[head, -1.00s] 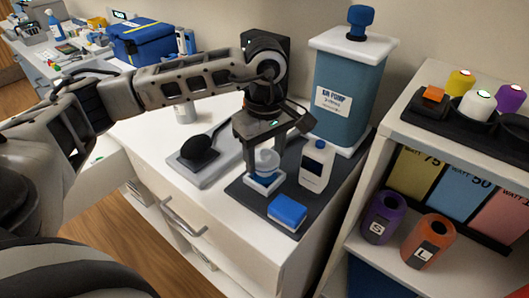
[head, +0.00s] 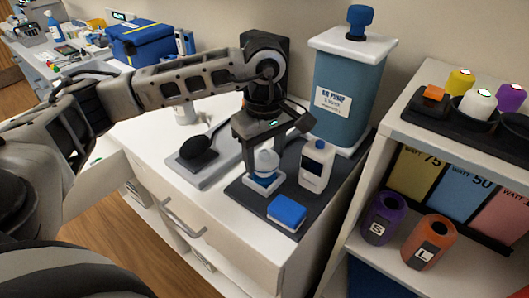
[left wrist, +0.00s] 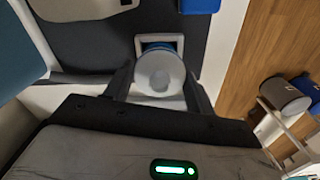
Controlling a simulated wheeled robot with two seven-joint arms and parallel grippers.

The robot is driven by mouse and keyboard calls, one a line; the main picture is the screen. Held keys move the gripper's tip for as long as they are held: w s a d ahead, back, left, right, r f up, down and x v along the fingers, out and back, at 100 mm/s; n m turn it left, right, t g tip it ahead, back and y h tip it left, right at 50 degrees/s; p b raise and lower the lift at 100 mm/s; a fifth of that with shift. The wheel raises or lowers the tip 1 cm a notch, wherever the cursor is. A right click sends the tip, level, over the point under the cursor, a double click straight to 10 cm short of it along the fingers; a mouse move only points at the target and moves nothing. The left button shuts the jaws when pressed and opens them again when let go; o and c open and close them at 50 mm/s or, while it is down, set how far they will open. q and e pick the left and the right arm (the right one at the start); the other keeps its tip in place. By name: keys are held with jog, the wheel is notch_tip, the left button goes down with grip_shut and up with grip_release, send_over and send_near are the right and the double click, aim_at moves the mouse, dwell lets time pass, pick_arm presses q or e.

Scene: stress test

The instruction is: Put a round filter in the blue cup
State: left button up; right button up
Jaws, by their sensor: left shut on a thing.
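My left gripper (head: 262,160) reaches down over the dark mat, its fingers shut on a whitish round filter (head: 266,158). In the left wrist view the filter (left wrist: 160,72) is a pale disc between the fingertips. The blue cup (head: 264,178) sits right below it in a white square holder; its blue rim (left wrist: 158,45) shows behind the disc in the left wrist view. The filter is at the cup's mouth; I cannot tell whether it is inside or just above. My right gripper is not in view.
A white bottle with a blue cap (head: 316,167) stands close right of the gripper. A blue sponge-like block (head: 287,211) lies in front. The tall air pump (head: 345,90) stands behind. A tray with a black round-headed tool (head: 199,147) is to the left. A shelf (head: 400,205) is at right.

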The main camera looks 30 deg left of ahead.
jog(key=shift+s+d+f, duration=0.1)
pick_arm(q)
jog(key=shift+f, duration=0.2)
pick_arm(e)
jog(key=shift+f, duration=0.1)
pick_arm(q)
jog(key=shift+f+b, duration=0.35)
jog(key=shift+b, duration=0.15)
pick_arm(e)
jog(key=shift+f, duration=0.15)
pick_arm(q)
jog(key=shift+f+b, duration=0.75)
jog(key=shift+f, duration=0.05)
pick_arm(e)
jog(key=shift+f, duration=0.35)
pick_arm(q)
jog(key=o, duration=1)
jog(key=shift+o, duration=0.2)
